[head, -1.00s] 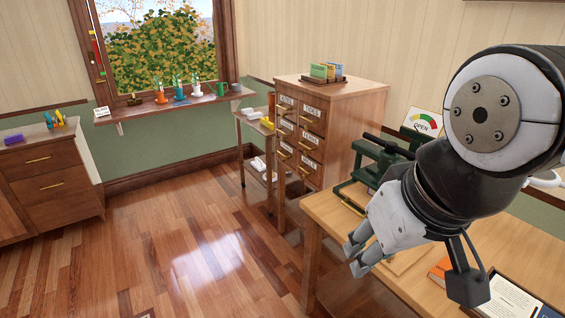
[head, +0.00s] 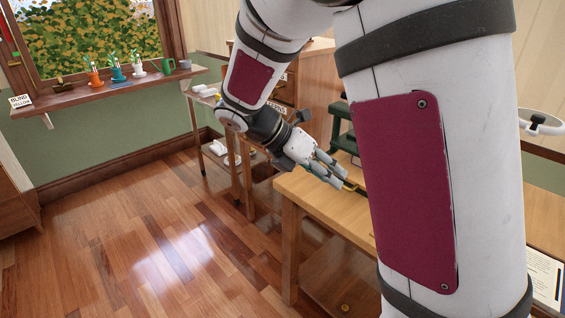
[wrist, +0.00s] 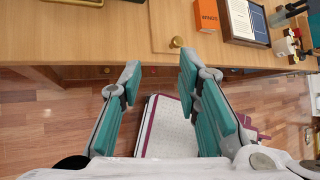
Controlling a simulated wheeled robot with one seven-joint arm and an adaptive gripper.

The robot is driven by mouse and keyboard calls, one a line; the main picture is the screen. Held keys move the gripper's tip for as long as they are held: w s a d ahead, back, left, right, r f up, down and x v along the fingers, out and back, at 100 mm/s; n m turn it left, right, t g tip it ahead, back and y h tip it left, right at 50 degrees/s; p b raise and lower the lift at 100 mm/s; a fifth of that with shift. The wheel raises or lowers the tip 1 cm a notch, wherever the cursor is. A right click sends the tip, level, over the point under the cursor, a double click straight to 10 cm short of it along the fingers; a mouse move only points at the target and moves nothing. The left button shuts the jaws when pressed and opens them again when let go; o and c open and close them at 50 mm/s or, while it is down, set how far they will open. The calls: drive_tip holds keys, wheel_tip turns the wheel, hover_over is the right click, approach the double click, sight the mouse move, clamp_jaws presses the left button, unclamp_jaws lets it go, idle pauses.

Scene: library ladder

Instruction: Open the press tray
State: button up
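The green press (head: 342,138) stands on the wooden table, mostly hidden behind my arm in the head view. A brass handle (head: 353,187) shows low at its front, close to my gripper (head: 334,172). In the wrist view a brass bar (wrist: 75,2), apparently this handle, is cut off at the top left edge. My gripper (wrist: 160,68) is open and empty there, its two teal-padded fingers apart near the table's front edge. The bar lies beyond and left of the fingertips, not between them. The tray itself is hidden or out of frame.
A wooden drawer cabinet (head: 318,75) stands behind. The floor (head: 150,240) at left is clear.

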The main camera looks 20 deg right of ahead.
drive_tip(key=w+f+n+t+h+b, duration=0.1)
drive_tip(key=w+f+n+h+b, duration=0.55)
drive_tip(key=w+f+n, duration=0.7)
drive_tip(key=b+x, duration=0.1)
drive_tip(key=x, duration=1.3)
drive_tip(key=shift+w, duration=0.1)
drive_tip(key=shift+c, duration=0.3)
clamp_jaws()
